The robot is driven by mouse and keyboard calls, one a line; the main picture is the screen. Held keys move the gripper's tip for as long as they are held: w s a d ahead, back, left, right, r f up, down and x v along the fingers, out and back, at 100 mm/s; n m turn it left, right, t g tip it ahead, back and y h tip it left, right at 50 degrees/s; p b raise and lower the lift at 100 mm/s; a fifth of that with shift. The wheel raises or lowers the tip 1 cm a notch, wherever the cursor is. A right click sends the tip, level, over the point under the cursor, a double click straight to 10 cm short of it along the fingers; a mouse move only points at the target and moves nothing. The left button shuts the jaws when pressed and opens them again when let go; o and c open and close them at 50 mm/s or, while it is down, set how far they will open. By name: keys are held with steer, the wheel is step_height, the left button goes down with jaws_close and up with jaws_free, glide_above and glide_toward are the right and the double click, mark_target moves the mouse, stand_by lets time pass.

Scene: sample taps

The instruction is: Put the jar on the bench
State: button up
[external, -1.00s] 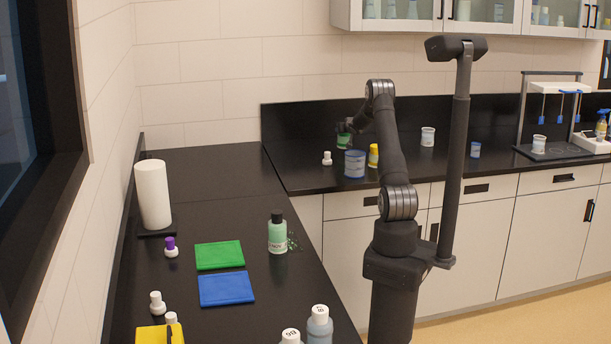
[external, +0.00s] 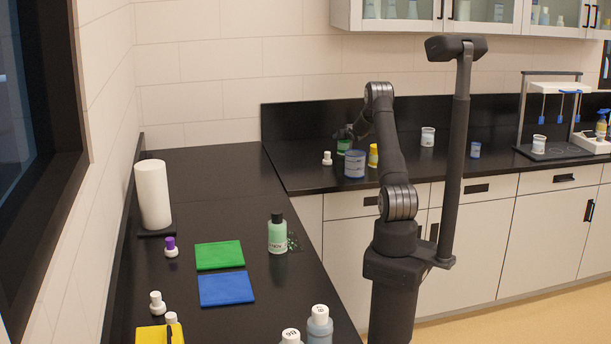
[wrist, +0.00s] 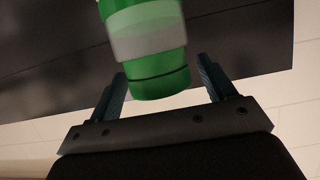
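The jar, green with a pale grey band (external: 344,147), is on the back bench at the left in the external view, partly hidden by my gripper and a blue-labelled tub. In the wrist view the green jar (wrist: 150,50) is at the top centre, its upper part cut off by the frame edge. My gripper (wrist: 163,72) has its two fingers spread on either side of the jar's near end, with narrow gaps showing. In the external view my gripper (external: 350,132) is small and dark over the jar. Whether the jar touches the bench (external: 300,178) is hard to tell.
A blue-labelled tub (external: 355,164) stands just in front of the jar. A yellow container (external: 373,155) is to its right and a small white-capped bottle (external: 327,158) to its left. A white beaker (external: 428,137) stands farther right. The side bench's far end is clear.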

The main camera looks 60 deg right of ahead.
steer(key=shift+r, duration=0.1)
steer(key=shift+s+a+r, duration=0.1)
steer(key=shift+s+r, duration=0.05)
steer(key=v, duration=0.7)
steer(key=shift+a, duration=0.1)
steer(key=x, duration=0.7)
steer(key=shift+w+d, duration=0.2)
steer(key=shift+d, duration=0.05)
steer(key=shift+r, duration=1.4)
steer(key=shift+f, duration=0.15)
